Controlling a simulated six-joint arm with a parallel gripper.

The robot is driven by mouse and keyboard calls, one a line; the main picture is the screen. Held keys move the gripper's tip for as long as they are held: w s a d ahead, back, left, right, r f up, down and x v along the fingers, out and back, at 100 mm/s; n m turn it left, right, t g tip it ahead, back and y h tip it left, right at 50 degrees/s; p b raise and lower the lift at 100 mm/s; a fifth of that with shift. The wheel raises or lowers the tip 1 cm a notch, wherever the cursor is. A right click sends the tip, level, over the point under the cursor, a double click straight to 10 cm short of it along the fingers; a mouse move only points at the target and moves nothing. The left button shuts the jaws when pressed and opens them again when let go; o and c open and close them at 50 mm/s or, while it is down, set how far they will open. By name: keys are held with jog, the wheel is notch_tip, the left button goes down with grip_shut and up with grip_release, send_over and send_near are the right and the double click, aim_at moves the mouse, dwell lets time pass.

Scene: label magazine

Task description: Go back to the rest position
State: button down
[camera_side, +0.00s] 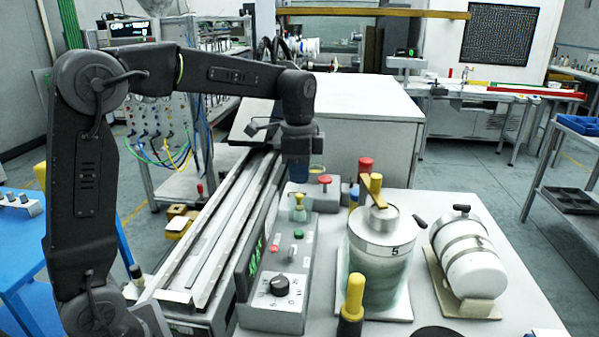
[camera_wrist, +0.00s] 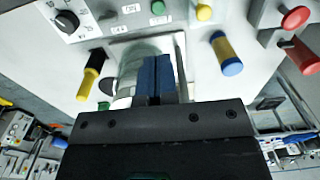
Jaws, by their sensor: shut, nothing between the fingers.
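My gripper (camera_side: 298,174) hangs pointing down from my arm, near the far end of the grey control panel (camera_side: 268,314). Its two blue fingers are pressed together with no gap and nothing between them, as the wrist view also shows (camera_wrist: 156,76). In the side view the fingertips are over or behind the panel's far end; their exact height above it is hard to tell. In the wrist view a metal canister (camera_wrist: 126,85) is partly hidden behind the fingers.
The panel has a black knob (camera_side: 279,285) and a red mushroom button (camera_side: 325,181). Right of it stand a canister marked 5 (camera_side: 381,268), a yellow-topped post (camera_side: 354,292) and a white tank (camera_side: 474,274). A long rail (camera_side: 212,232) runs along its left.

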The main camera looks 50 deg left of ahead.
dwell(0.4)
jog(key=s+d+n+t, duration=0.2)
jog(key=s+d+n, duration=0.1)
jog(key=s, duration=0.7)
jog(key=s+d+f+n+t, duration=0.1)
jog(key=s+d+n+t, duration=0.2)
jog(key=s+n, duration=0.3)
jog(key=s, duration=0.5)
jog(key=shift+d, duration=0.2)
jog(key=shift+f, duration=0.1)
